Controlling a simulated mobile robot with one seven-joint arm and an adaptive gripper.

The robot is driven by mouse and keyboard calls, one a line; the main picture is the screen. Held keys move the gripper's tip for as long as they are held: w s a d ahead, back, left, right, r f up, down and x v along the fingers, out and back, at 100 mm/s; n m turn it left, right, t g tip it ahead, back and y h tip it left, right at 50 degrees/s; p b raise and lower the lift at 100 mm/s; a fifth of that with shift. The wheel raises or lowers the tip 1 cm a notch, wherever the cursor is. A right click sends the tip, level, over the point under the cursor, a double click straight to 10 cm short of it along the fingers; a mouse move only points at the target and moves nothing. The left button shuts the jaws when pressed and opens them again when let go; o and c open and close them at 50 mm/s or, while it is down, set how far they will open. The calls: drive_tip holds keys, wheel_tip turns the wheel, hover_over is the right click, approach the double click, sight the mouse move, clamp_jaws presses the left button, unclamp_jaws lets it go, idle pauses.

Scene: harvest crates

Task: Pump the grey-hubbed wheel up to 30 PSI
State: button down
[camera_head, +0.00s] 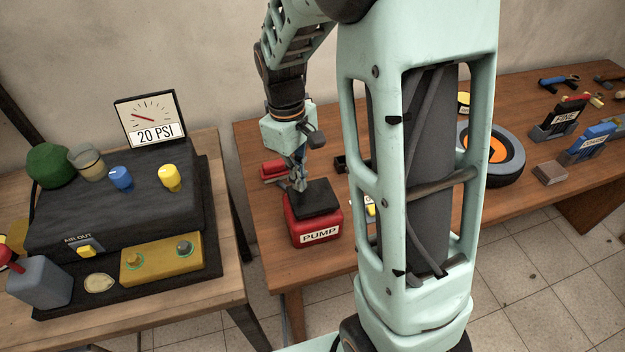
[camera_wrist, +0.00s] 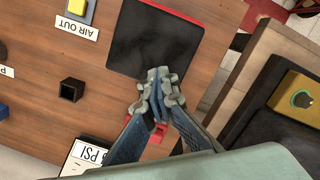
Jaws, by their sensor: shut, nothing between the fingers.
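The red pump (camera_head: 315,229) with a black top pad and a PUMP label stands on the wooden table. Its black pad also fills the upper middle of the wrist view (camera_wrist: 150,42). My gripper (camera_head: 299,186) is shut and empty, fingers pointing down at the pad's far edge; contact cannot be told. It also shows in the wrist view (camera_wrist: 159,88). A wheel with an orange hub (camera_head: 497,150) lies right of my arm. I see no grey-hubbed wheel; my arm hides part of the table. A PSI display (camera_wrist: 88,155) shows in the wrist view, its number partly cut off.
A yellow AIR OUT button (camera_wrist: 80,9) and a small black socket (camera_wrist: 71,90) sit beside the pump. A red block (camera_head: 273,169) lies behind it. The left table holds another console (camera_head: 120,215) with a gauge (camera_head: 150,120) reading 20 PSI. Tool holders (camera_head: 590,143) stand far right.

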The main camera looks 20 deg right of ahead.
drive_tip(key=shift+w+a, duration=0.1)
drive_tip(key=shift+a, duration=0.05)
drive_tip(key=shift+r, duration=0.1)
wheel_tip(320, 180, up, 12)
drive_tip(key=shift+w+a, duration=0.3)
drive_tip(key=shift+w, duration=0.15)
idle(1.6)
drive_tip(key=s, duration=0.1)
drive_tip(key=s+d+p, duration=0.1)
drive_tip(key=d, duration=0.1)
drive_tip(key=shift+s+f, duration=0.25)
drive_tip(key=shift+s, duration=0.15)
drive_tip(key=shift+f, duration=0.15)
drive_tip(key=b, duration=0.6)
hover_over(309, 193)
wheel_tip(309, 193, down, 7)
drive_tip(key=shift+r, duration=0.1)
